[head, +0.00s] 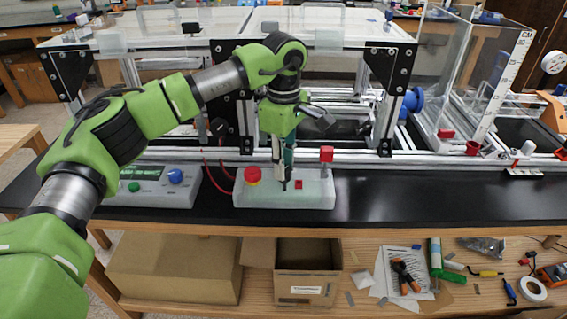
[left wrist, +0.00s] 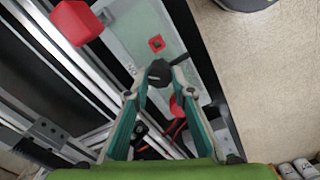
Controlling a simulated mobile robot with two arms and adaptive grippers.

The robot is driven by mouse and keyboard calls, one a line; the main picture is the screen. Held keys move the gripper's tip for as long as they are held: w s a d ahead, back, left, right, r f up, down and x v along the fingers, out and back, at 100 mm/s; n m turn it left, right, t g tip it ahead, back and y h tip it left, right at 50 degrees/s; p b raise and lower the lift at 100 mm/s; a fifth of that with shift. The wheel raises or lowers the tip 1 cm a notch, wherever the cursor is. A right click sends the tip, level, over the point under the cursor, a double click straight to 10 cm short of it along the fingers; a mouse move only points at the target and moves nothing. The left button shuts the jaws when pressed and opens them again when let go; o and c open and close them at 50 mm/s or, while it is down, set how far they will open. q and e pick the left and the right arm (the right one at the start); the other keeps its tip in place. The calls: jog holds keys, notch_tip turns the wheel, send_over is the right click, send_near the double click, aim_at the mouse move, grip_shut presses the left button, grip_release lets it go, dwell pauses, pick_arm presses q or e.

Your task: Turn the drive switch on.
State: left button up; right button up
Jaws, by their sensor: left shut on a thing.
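My left gripper (head: 281,172) points down over the box. In the left wrist view, my left gripper (left wrist: 160,82) is shut on a black knob (left wrist: 159,70) beside the red square with a dark centre (left wrist: 157,43). A thin dark piece sticks out from the knob. The red mushroom button (left wrist: 176,107) is partly hidden by a finger. I see no readable label for the drive switch.
Left of the box is a second console (head: 150,187) with a green display, a green button and a blue knob. Red cables run between them. The aluminium extrusion frame (head: 455,160) stands close behind. The black bench top (head: 430,205) is clear to the right.

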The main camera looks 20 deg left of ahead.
pick_arm(q)
jog(key=shift+m, duration=0.4)
jog(key=o, duration=1.1)
jog(key=shift+d, duration=0.1)
notch_tip(320, 180, up, 12)
